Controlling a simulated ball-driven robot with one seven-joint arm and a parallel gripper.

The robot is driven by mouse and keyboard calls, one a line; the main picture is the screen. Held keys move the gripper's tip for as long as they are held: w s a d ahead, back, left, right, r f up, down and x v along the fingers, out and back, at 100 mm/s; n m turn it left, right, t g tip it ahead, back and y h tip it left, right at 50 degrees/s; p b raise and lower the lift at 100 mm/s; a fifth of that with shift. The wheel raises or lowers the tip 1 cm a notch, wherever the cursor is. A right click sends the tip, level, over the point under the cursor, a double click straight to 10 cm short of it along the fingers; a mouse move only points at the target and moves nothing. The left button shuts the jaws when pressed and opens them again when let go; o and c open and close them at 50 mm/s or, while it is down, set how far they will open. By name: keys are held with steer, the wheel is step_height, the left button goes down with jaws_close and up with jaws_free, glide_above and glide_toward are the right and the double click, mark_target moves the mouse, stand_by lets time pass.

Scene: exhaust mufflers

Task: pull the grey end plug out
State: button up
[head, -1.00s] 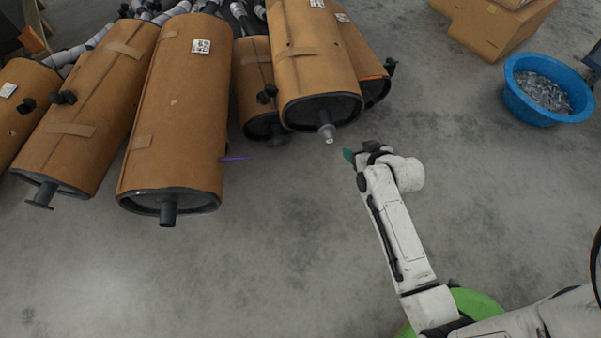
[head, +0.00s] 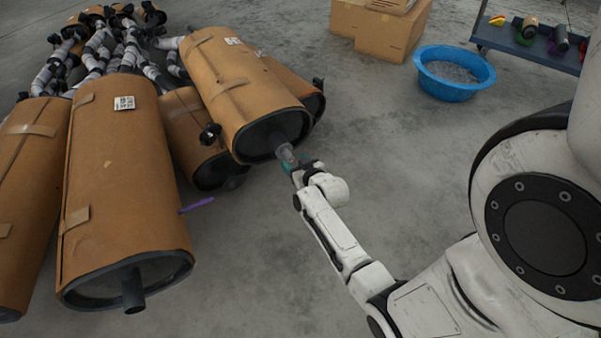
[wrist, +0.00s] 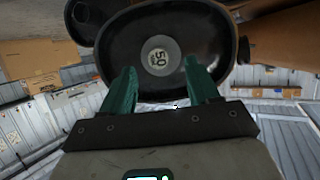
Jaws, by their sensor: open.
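The grey end plug (head: 286,153) sticks out of the dark end face of a brown-wrapped muffler (head: 243,92). In the wrist view the plug (wrist: 160,56) is a round grey disc marked "50", in the middle of the muffler's black end face (wrist: 122,45). My gripper (head: 294,166) is at the plug's outer end in the head view. In the wrist view its two green fingers (wrist: 163,88) are apart, one to each side below the disc, with nothing between them. Whether a finger touches the plug cannot be told.
Other wrapped mufflers (head: 125,170) lie to the left, one with a dark pipe stub. A purple object (head: 197,205) lies on the floor. A blue tub (head: 455,88), cardboard boxes (head: 378,35) and a cart (head: 520,42) stand behind. The floor between is clear.

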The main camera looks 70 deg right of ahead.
mark_target(291, 159)
steer(key=shift+b+x, duration=0.9)
steer(key=shift+x, duration=1.7)
jaws_close()
steer(key=s+a+p, duration=0.2)
steer(key=s+a, duration=0.2)
steer(key=s, duration=0.1)
steer(key=shift+s+a, duration=0.15)
steer(key=shift+a, duration=0.15)
stand_by(0.5)
